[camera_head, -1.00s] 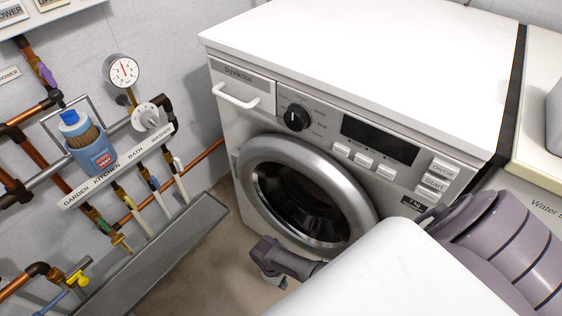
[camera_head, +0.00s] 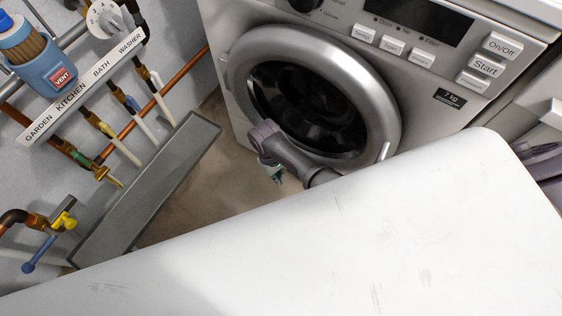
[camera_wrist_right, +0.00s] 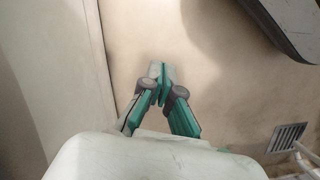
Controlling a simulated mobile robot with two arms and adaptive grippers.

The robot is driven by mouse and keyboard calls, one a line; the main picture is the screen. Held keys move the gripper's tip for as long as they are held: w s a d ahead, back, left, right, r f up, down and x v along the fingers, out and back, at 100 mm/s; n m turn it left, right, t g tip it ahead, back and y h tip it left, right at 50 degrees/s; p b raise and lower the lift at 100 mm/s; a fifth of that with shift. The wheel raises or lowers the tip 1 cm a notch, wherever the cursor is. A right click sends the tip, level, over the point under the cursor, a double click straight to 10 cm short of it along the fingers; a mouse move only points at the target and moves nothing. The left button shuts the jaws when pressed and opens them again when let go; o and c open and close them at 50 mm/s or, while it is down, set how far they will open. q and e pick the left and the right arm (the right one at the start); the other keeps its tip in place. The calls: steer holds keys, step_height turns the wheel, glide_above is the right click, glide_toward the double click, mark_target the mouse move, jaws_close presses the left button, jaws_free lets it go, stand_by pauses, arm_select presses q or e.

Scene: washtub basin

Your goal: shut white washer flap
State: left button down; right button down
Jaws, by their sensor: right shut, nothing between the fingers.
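The washer flap (camera_head: 243,50) is a round door with a thick silver rim and dark glass on the washing machine's front. Its hinge side is at the left and a small handle (camera_head: 385,151) is at the lower right. The rim stands out from the front; I cannot tell whether it is latched or slightly ajar. My right gripper (camera_head: 275,174) is in front of the door's lower edge, teal fingertips pointing down. In the right wrist view, the gripper (camera_wrist_right: 160,80) is shut and empty above the floor.
A long grey trough (camera_head: 150,190) lies on the left by the wall pipes and valves. Bare floor (camera_head: 205,185) lies between trough and washer (camera_head: 440,70). A floor drain (camera_wrist_right: 287,138) shows in the right wrist view.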

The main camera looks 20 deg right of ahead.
steer(key=p+v, duration=0.4)
steer(key=v, duration=0.3)
